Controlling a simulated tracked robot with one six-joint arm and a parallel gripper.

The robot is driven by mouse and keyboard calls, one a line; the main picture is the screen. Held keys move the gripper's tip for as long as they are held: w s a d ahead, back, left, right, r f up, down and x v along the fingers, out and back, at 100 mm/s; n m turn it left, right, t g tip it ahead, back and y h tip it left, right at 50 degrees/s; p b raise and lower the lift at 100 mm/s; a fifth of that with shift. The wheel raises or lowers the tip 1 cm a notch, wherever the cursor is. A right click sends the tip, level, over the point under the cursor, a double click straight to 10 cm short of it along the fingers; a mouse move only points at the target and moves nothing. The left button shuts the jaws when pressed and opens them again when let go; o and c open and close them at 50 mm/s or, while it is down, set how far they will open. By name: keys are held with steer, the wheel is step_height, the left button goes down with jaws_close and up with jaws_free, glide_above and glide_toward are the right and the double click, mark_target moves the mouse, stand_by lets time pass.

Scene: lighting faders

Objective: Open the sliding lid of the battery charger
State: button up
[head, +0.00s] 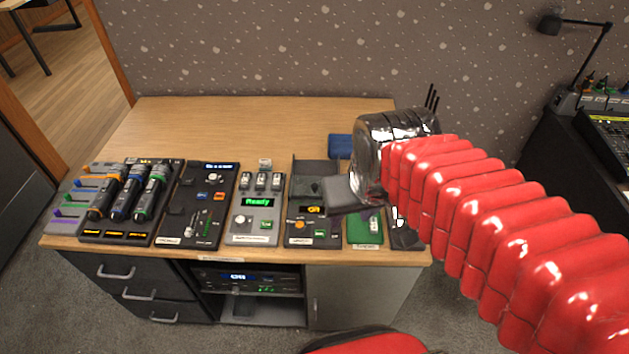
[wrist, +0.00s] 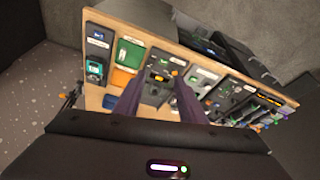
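The dark unit with an orange display (head: 313,210) right of the desk's middle seems to be the battery charger; its label is too small to read. A dark lid-like plate with a small raised knob (head: 309,188) lies across its upper half. In the wrist view the dark unit (wrist: 158,82) shows between my fingers. My gripper (head: 338,196) is over the right side of this unit, its dark fingers spread with a gap in the wrist view (wrist: 159,90). Nothing shows held. I cannot tell whether a finger touches the lid. My gripper hides part of the unit's right side.
A grey panel with a green "Ready" display (head: 257,215) stands close on the left. A green unit (head: 365,228) and a black unit (head: 404,238) stand close on the right. A blue box (head: 340,146) lies behind. The desk's back left (head: 190,125) is clear.

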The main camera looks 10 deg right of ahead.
steer(key=w+f+m+g, duration=0.2)
steer(key=w+f, duration=0.2)
steer(key=w, duration=0.8)
steer(key=w+f+m+g, duration=0.15)
steer(key=w+f, duration=0.35)
steer(key=w, duration=0.7)
step_height(320, 180, up, 2)
steer(key=m, duration=0.3)
glide_above(314, 185)
steer(key=shift+r+n+g, duration=0.15)
steer(key=shift+n+g, duration=0.1)
step_height(314, 185, down, 14)
steer(key=shift+r, duration=0.1)
steer(key=shift+c, duration=0.2)
jaws_close()
